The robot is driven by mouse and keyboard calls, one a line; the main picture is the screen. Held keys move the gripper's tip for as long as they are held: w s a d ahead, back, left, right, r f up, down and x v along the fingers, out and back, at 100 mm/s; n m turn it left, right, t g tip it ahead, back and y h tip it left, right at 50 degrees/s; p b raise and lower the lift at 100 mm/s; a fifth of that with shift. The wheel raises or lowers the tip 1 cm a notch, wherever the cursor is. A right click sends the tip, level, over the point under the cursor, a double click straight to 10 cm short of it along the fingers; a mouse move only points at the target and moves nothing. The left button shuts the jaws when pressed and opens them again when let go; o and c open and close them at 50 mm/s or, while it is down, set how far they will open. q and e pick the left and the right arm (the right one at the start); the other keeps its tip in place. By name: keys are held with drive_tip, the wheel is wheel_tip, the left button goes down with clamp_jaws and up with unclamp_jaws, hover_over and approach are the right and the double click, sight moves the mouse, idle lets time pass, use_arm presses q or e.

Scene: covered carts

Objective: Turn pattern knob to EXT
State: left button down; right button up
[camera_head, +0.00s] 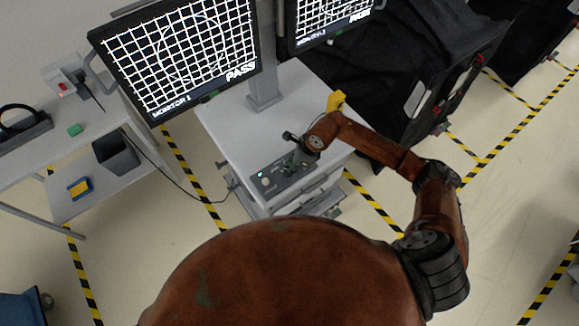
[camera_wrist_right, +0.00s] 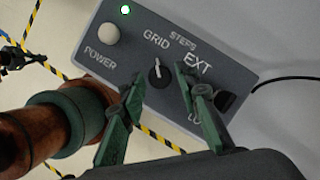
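The grey control box (camera_head: 268,183) lies on the cart top below the monitors; in the right wrist view its face (camera_wrist_right: 215,68) shows close up. The black pattern knob (camera_wrist_right: 158,73) has a white pointer line directed upward, toward the GRID label. The EXT label (camera_wrist_right: 198,62) is to the right of the knob, past STEPS. My right gripper (camera_wrist_right: 159,77) is open, with one green finger on each side of the knob in the picture; I cannot tell whether they touch it. In the head view the right gripper (camera_head: 293,158) is over the box. My left gripper is not in view.
The box has a round pale POWER button (camera_wrist_right: 108,33) and a lit green lamp (camera_wrist_right: 125,9). Monitor 1 (camera_head: 180,55) shows a grid with a circle and PASS. A second monitor (camera_head: 325,20) and a black-covered cart (camera_head: 385,80) stand to the right. A side table (camera_head: 60,145) stands left.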

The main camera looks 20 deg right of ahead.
clamp_jaws()
drive_tip(key=shift+m+t, duration=0.3)
drive_tip(key=shift+m, duration=0.1)
drive_tip(key=m, duration=0.3)
drive_tip(key=shift+s+a+t+h+b, duration=0.1)
drive_tip(key=shift+a+t+h+b, duration=0.05)
drive_tip(key=shift+t+h+b, duration=0.2)
drive_tip(key=m+t+h+b, duration=0.1)
drive_tip(key=m, duration=0.2)
drive_tip(key=shift+s+a+m, duration=0.1)
drive_tip(key=shift+a+m, duration=0.05)
drive_tip(key=shift+m, duration=0.25)
drive_tip(key=m+h+b, duration=0.1)
drive_tip(key=m, duration=0.1)
drive_tip(key=m+h+b, duration=0.1)
drive_tip(key=m, duration=0.2)
drive_tip(key=shift+a+t+b, duration=0.2)
drive_tip(key=shift+t+b, duration=0.05)
drive_tip(key=shift+b, duration=0.15)
drive_tip(key=m+h+b, duration=0.2)
drive_tip(key=m, duration=0.3)
drive_tip(key=shift+a, duration=0.1)
drive_tip(key=shift+m, duration=0.3)
